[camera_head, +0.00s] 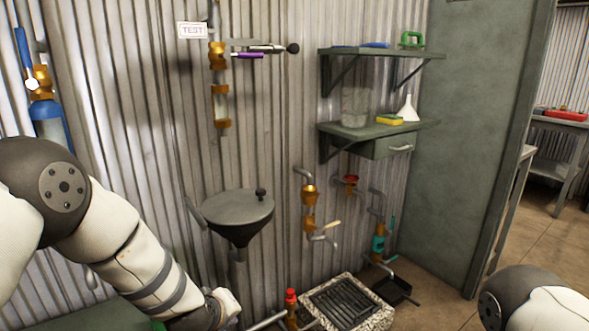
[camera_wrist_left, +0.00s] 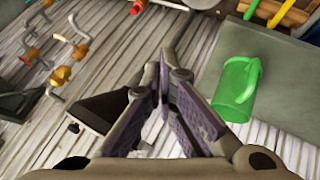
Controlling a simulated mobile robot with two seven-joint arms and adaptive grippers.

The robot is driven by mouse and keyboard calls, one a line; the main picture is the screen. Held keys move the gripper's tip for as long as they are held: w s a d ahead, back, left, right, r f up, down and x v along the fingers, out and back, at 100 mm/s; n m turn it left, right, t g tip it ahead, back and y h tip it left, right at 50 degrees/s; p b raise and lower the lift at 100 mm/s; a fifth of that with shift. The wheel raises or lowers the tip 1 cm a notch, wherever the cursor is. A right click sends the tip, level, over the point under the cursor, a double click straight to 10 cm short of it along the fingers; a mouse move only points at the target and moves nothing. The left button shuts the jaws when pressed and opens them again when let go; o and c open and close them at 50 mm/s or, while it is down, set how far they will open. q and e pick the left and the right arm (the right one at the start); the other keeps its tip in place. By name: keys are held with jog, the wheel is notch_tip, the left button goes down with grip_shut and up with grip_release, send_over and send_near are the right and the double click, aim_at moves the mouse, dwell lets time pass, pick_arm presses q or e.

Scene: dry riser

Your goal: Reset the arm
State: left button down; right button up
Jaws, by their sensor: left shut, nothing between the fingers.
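My left arm (camera_head: 135,255) reaches in from the left in the head view and bends down to the bottom edge, where its gripper is not clearly seen. In the left wrist view my left gripper (camera_wrist_left: 160,82) is shut, its fingertips together with nothing between them. It hangs in front of the ribbed wall, apart from the things around it. Only a rounded link of my right arm (camera_head: 520,300) shows at the bottom right of the head view; its gripper is out of view.
A funnel-shaped basin (camera_head: 238,212) with a lid stands by the wall. Pipes with brass valves (camera_head: 309,197), a grate (camera_head: 345,302) and shelves (camera_head: 375,130) lie to its right. A green jug (camera_wrist_left: 237,90) sits on a grey surface (camera_wrist_left: 260,50) right of my left gripper.

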pick_arm(q)
jog(key=s+a+f+m+g, duration=0.1)
jog(key=s+a+f+g, duration=0.1)
jog(key=s+f, duration=0.45)
jog(key=s+a+f+m+g, duration=0.1)
jog(key=s+f+m, duration=0.15)
jog(key=s, duration=0.65)
jog(key=s+a+f+m+g, duration=0.1)
jog(key=s+g, duration=0.3)
jog(key=s, duration=1.3)
jog(key=s+a+f+m+g, duration=0.1)
jog(key=s+a+m+g, duration=0.2)
jog(key=s, duration=1.4)
jog(key=shift+s+a+g+y+p, duration=0.3)
jog(key=shift+a+g+y+p, duration=0.1)
jog(key=shift+a, duration=0.35)
